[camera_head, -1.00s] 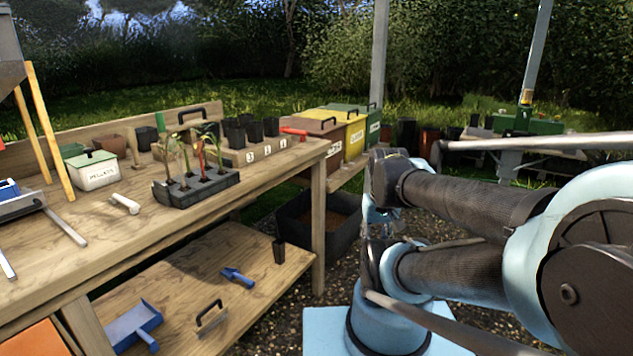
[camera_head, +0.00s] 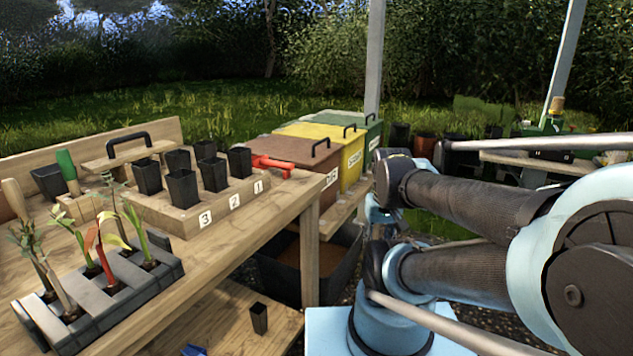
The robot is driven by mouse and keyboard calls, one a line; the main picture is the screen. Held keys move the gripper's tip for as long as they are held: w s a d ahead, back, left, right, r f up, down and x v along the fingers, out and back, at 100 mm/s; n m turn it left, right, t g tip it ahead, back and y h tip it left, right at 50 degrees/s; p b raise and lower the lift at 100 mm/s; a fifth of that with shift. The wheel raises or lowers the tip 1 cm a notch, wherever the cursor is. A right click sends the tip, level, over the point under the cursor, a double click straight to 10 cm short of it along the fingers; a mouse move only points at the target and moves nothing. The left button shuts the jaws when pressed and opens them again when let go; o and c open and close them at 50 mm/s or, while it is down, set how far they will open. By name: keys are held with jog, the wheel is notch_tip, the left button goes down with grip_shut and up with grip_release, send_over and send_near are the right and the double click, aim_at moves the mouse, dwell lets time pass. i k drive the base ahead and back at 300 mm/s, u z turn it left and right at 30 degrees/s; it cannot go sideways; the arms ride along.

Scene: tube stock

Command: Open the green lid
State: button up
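The green lid (camera_head: 350,118) is on the farthest of the lidded bins past the end of the bench, and it looks shut. A dark handle (camera_head: 370,118) stands at its front edge. The green bin's front (camera_head: 374,141) shows a white label, partly hidden behind the yellow bin and my arm. The yellow lid (camera_head: 318,132) and brown lid (camera_head: 295,149) are nearer, both shut. My folded arm fills the right side, nearer to me than the bins. My gripper's fingers cannot be made out.
The wooden bench (camera_head: 235,225) runs along the left, with a seedling tray (camera_head: 125,295) and a numbered pot rack (camera_head: 190,221). A dark crate (camera_head: 340,275) sits below the bins. A post (camera_head: 374,60) rises behind them. Gravel lies between the bench and my base.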

aim_at(344, 116)
jog(key=i, duration=0.15)
jog(key=z, duration=0.15)
jog(key=k, duration=0.4)
jog(key=z, duration=0.6)
jog(key=k, duration=0.95)
jog(key=z, duration=0.55)
jog(key=i, duration=1.75)
jog(key=u, duration=1.1)
jog(key=i, duration=0.65)
jog(key=u, duration=0.4)
